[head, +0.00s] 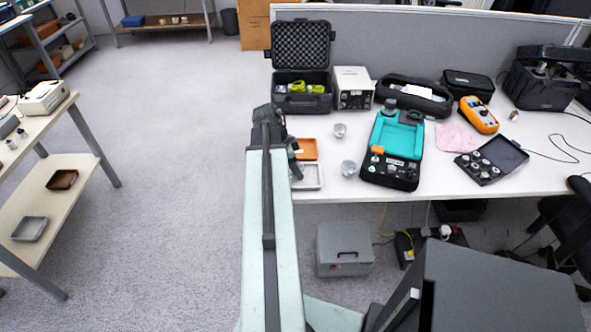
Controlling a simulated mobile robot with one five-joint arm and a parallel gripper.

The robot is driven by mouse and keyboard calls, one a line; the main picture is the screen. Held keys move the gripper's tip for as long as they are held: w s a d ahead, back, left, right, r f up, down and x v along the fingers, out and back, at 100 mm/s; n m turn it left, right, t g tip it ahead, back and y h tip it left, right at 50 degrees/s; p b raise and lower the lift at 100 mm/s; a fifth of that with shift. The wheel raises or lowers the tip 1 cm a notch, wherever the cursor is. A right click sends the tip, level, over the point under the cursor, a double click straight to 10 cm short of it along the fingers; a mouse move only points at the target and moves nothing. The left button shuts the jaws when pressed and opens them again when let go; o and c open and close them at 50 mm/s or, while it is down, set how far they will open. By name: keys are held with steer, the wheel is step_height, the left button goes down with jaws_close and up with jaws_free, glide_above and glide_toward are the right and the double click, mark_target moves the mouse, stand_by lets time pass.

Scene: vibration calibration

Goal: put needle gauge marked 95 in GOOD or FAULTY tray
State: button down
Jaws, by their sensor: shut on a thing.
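My gripper (295,162) is at the far end of my arm, over the left front edge of the white desk and at the left side of two small trays. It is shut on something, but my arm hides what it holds. An orange tray (308,157) lies behind a pale grey tray (310,186); both are partly covered by my arm and gripper. I cannot read GOOD or FAULTY on either. Two round silver pieces (340,130) (348,168) stand on the desk right of the trays. No mark 95 is legible.
On the desk (455,185) are a teal-and-black instrument (400,132), an open black case (302,103), a white box device (353,90), an orange meter (479,115) and a flat case of round parts (490,160). A grey partition (430,55) stands behind.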

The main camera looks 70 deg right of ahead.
steer(key=shift+f, duration=0.15)
steer(key=c, duration=0.9)
jaws_free()
steer(key=shift+c, duration=0.2)
steer(key=shift+r, duration=0.4)
steer(key=p+v, duration=1.1)
steer(key=shift+r, duration=0.3)
steer(key=shift+w+a, duration=0.1)
steer(key=shift+a, duration=0.05)
